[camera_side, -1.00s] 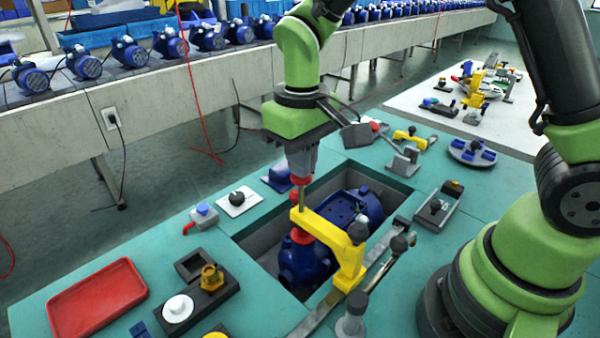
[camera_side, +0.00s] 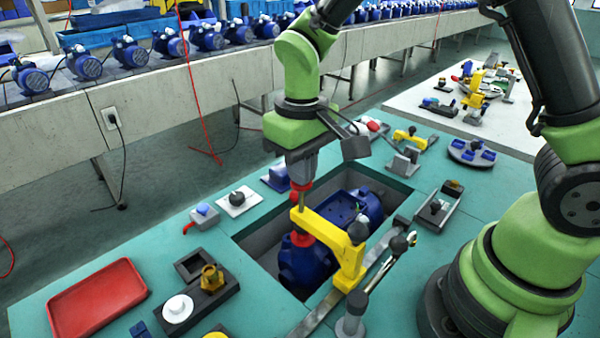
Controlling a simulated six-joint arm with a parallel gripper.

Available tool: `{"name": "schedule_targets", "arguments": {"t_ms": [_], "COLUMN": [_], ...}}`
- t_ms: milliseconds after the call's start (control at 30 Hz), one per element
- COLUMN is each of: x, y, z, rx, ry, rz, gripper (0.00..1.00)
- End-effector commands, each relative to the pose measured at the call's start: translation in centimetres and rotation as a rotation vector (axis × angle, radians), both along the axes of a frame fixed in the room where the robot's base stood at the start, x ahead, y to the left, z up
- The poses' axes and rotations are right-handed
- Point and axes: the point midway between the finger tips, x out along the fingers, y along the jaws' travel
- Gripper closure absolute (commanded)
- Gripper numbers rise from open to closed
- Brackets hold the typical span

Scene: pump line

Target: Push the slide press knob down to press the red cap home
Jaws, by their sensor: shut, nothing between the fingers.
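The yellow slide press (camera_side: 340,250) stands over the pit, its arm reaching left across a blue pump (camera_side: 303,268). A thin rod rises from the arm to the red press knob (camera_side: 301,187). The red cap (camera_side: 302,240) shows below the arm at the top of the blue pump, partly hidden by the arm. I cannot tell how far it is seated. My gripper (camera_side: 301,177) is shut and empty, pointing down, with its fingertips at the top of the knob and apparently touching it.
A second blue pump part (camera_side: 350,208) lies in the pit behind the press arm. A lever with a dark ball (camera_side: 399,244) stands right of the press. A red tray (camera_side: 97,299) is at front left, beside a dark fixture (camera_side: 197,288).

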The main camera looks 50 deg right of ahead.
Motion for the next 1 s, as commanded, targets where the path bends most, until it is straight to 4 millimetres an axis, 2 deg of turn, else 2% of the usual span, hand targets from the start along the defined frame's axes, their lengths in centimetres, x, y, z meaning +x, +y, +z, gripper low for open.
{"name": "schedule_targets", "arguments": {"t_ms": [233, 633, 1000], "x": [0.0, 0.0, 0.0], "y": [0.0, 0.0, 0.0], "z": [0.1, 1.6, 5.3], "rx": [0.0, 0.001, 0.001], "ry": [0.0, -0.001, -0.004], "rz": [0.0, 0.0, 0.0], "gripper": [1.0, 1.0, 1.0]}}
